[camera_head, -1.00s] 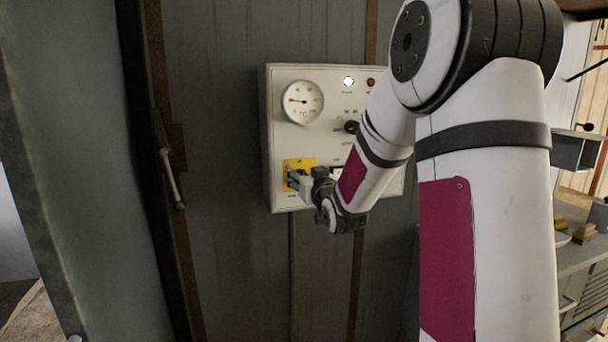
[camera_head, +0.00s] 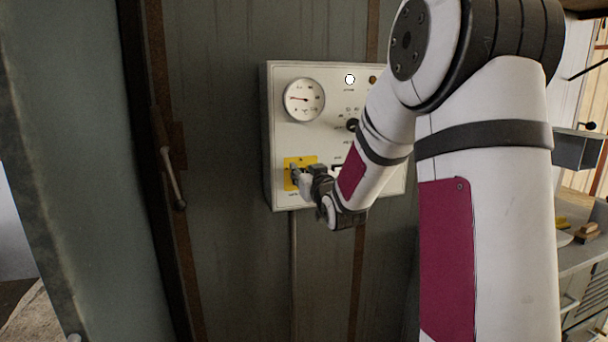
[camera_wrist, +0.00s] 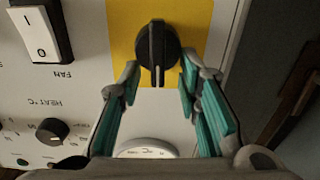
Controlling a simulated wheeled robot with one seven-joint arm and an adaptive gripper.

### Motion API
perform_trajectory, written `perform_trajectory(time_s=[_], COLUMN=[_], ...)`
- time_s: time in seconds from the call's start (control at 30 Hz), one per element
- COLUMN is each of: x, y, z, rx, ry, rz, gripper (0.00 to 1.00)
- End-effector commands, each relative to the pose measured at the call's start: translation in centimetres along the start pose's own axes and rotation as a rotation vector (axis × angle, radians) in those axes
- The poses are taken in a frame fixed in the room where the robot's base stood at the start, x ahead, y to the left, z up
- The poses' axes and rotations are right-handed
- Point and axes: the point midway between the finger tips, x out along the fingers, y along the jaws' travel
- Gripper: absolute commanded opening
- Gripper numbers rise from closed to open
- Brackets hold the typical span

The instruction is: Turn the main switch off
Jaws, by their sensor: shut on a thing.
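The main switch is a black rotary knob (camera_wrist: 158,52) on a yellow plate (camera_wrist: 203,20) at the lower left of the control panel. Its raised grip bar with a pale line stands vertical in the wrist view. My gripper (camera_wrist: 160,76) is closed on the knob, with one teal-padded finger on each side. In the head view, my gripper (camera_head: 299,178) is at the yellow plate (camera_head: 290,162) and hides most of the knob.
The panel (camera_head: 330,72) carries a round gauge (camera_head: 304,100), a lit white lamp (camera_head: 350,79) and an amber lamp. The wrist view shows a fan rocker switch (camera_wrist: 42,33) and a heat knob (camera_wrist: 50,131). A door handle (camera_head: 172,178) is left of the panel.

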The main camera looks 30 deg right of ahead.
Motion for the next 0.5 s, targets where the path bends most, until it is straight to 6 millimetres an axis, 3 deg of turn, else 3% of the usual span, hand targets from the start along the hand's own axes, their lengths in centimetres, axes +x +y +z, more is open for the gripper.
perform_trajectory(time_s=[0.5], x=[0.19], y=[-0.52], z=[0.46], rx=[-0.405], ry=[0.005], rz=[0.01], gripper=[0.03])
